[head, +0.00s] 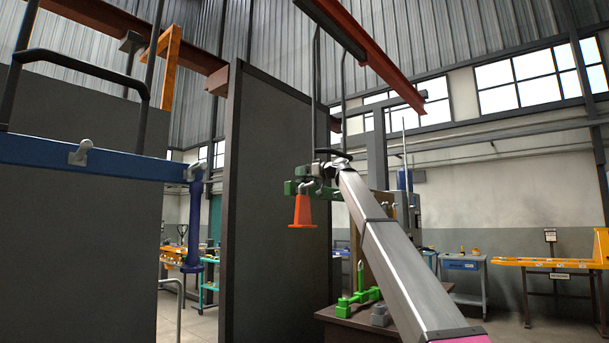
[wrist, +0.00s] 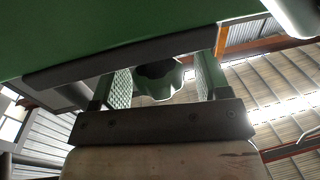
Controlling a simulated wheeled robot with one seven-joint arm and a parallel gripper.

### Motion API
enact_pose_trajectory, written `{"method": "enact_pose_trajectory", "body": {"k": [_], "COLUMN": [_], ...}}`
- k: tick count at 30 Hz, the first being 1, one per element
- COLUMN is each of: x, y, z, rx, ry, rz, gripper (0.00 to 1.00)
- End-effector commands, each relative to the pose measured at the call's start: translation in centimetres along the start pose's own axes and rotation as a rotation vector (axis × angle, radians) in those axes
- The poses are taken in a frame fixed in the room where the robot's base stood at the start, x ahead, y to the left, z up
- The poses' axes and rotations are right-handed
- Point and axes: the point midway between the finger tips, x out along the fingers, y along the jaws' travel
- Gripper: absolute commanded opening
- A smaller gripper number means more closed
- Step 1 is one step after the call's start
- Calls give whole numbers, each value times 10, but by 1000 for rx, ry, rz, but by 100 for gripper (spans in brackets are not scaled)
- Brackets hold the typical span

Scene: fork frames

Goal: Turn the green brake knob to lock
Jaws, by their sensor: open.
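The green brake knob (wrist: 160,86), with a dark scalloped part, shows in the wrist view below a large green beam (wrist: 100,28). My gripper (wrist: 163,72) is open, with one finger on each side of the knob. Gaps show between the knob and the fingers, so it is not gripped. In the head view my gripper (head: 322,172) is at the green frame (head: 291,187), at the end of my raised arm. I cannot make out the knob there, and its turn position cannot be told.
An orange cone-shaped part (head: 302,212) hangs under the green frame. A dark panel (head: 275,200) stands just behind it. A blue frame (head: 90,160) is at the left. Below are a table (head: 345,322) with green parts (head: 358,299) and, farther right, an orange frame (head: 545,262).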

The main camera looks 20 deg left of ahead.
Motion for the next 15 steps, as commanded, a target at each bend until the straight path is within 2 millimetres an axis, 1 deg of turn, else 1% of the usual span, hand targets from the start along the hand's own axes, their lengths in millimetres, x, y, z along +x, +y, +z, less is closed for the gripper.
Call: {"method": "enact_pose_trajectory", "body": {"k": [7,8,9,11,12,15], "x": [1,1,1,1,1,1], "y": [0,0,0,0,0,0], "z": [0,0,0,0,0,0], "rx": [0,0,0,0,0,1], "ry": [0,0,0,0,0,0], "rz": [1,1,0,0,0,-1], "gripper": [70,60,47,27,22,22]}}
